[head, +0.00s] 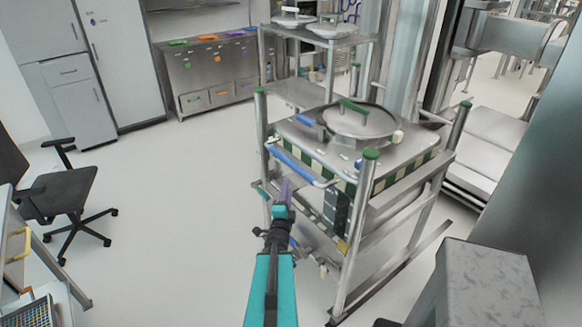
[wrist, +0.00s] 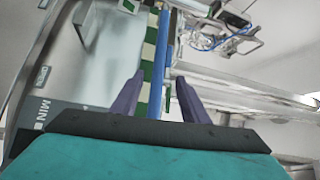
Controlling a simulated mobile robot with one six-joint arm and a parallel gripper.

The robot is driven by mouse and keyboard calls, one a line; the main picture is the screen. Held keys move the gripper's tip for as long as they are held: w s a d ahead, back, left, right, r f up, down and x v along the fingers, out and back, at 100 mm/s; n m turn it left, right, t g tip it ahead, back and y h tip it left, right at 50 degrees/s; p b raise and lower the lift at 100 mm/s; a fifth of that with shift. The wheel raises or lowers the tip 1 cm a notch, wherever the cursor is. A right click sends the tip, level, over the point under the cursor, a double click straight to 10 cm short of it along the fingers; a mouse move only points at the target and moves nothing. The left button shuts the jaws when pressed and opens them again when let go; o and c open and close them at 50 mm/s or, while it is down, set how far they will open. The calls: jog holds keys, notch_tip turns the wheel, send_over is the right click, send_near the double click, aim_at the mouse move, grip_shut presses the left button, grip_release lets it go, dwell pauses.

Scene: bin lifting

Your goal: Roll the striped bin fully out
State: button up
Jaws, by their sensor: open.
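The striped bin (head: 425,160) is a metal box with a green and cream striped band and a round lid on top. It sits inside a metal rack frame with green-capped posts. Its blue handle bar (head: 292,163) runs along the front; in the wrist view the handle (wrist: 161,50) lies lengthwise between the two fingers. My gripper (head: 285,184) is open, its purple fingers close to the handle. In the wrist view, my gripper (wrist: 158,92) has a finger on each side of the bar. Whether they touch it, I cannot tell. The arm hides part of the rack's lower front.
A front post (head: 357,235) of the rack stands right of my gripper. A second metal cart (head: 318,38) with lidded pots is behind. An office chair (head: 62,195) is at left, and a grey block (head: 490,280) at lower right. The floor left of the rack is clear.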

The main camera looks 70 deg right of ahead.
aim_at(292, 165)
jog(key=shift+w+d+f+b, duration=0.15)
jog(key=shift+d+b, duration=0.15)
jog(key=shift+b, duration=0.3)
jog(key=b+x, duration=0.4)
jog(key=b, duration=0.4)
jog(key=shift+d, duration=0.35)
jog(key=shift+r+p+x, duration=0.1)
jog(key=shift+p+x, duration=0.5)
jog(key=shift+x, duration=1.5)
jog(key=shift+r+p+x, duration=0.15)
jog(key=shift+p+x, duration=0.45)
jog(key=shift+x, duration=1.55)
grip_shut()
